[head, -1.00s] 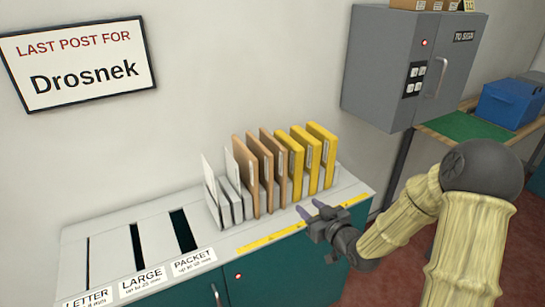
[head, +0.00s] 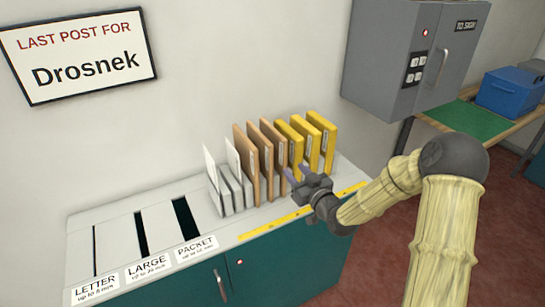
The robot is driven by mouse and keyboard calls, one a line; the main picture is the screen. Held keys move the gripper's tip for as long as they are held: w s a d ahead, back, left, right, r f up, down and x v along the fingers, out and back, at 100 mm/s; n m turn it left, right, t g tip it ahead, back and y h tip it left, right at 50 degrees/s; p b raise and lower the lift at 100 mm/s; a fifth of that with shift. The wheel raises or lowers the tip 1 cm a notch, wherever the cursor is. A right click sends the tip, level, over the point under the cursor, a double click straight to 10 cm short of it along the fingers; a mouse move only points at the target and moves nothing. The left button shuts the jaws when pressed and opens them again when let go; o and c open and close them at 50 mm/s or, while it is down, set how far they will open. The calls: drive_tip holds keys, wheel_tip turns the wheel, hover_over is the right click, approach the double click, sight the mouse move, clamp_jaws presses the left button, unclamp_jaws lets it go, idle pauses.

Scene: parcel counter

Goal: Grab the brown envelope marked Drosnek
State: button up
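Several brown envelopes stand upright in a rack on the counter; one is the left brown envelope (head: 243,150), with the middle brown envelope (head: 256,135) and the right brown envelope (head: 268,128) beside it. Their labels are too small to read, so I cannot tell which is marked Drosnek. My gripper (head: 296,176) is at the front of the rack, by the right brown envelope and the first yellow one. Its purple fingertips look apart, but whether they touch an envelope is unclear.
White envelopes (head: 212,167) stand left of the brown ones, yellow envelopes (head: 325,130) right. The counter (head: 115,225) has slots marked letter, large and packet. A grey cabinet (head: 395,60) hangs right, beside a blue box (head: 508,97).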

sight(286, 160)
drive_tip(key=x, duration=0.5)
drive_tip(key=shift+w+a+p, duration=0.15)
drive_tip(key=shift+w+p, duration=0.1)
drive_tip(key=shift+p, duration=0.1)
drive_tip(key=shift+w+a+r, duration=0.1)
drive_tip(key=shift+w+a, duration=0.15)
drive_tip(key=shift+w, duration=0.1)
drive_tip(key=p+x, duration=0.1)
drive_tip(key=x, duration=0.3)
drive_tip(key=shift+w, duration=0.2)
drive_tip(key=shift+r, duration=0.1)
clamp_jaws()
